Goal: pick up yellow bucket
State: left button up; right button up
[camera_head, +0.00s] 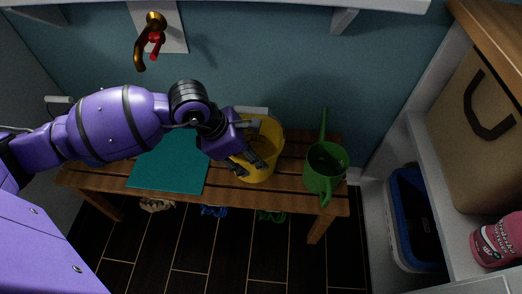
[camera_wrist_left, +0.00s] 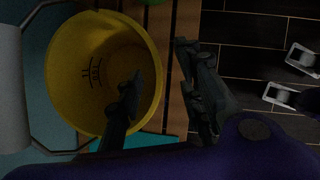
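The yellow bucket (camera_head: 268,135) stands upright on the wooden bench, and its open mouth faces me in the left wrist view (camera_wrist_left: 82,70). My left gripper (camera_head: 251,168) is at the near side of the bucket. In the left wrist view my left gripper (camera_wrist_left: 160,70) has its fingers apart. One finger lies over the bucket's inside and the other lies outside its rim, over the bench. I cannot tell whether either finger touches the wall. My right gripper is not in view.
A green watering can (camera_head: 322,170) stands right of the bucket on the bench (camera_head: 110,180). A teal mat (camera_head: 165,172) lies to the left. A brass tap (camera_head: 150,35) is on the wall. A shelf at right holds a pink bottle (camera_head: 498,240) and a blue-rimmed bin (camera_head: 405,215).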

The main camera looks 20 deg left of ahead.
aim_at(248, 165)
pick_arm(q)
jog(key=shift+w+a+f+y+b, duration=0.2)
jog(key=shift+w+a+f+b, duration=0.15)
jog(key=shift+f, duration=0.2)
jog(key=shift+w+a+f+y+b, duration=0.25)
jog(key=shift+a+f, duration=0.15)
jog(key=shift+f, duration=0.1)
jog(key=shift+s+f, duration=0.1)
jog(key=shift+f, duration=0.15)
jog(key=shift+d+f+b, duration=0.2)
jog(key=shift+f+b, duration=0.1)
jog(key=shift+f, duration=0.05)
jog(key=x, duration=0.2)
jog(key=shift+f+b, duration=0.2)
jog(key=shift+b, duration=0.2)
jog(key=b+x, duration=0.1)
jog(key=x, duration=0.3)
jog(key=shift+f+b, duration=0.15)
jog(key=shift+b, duration=0.2)
grip_shut()
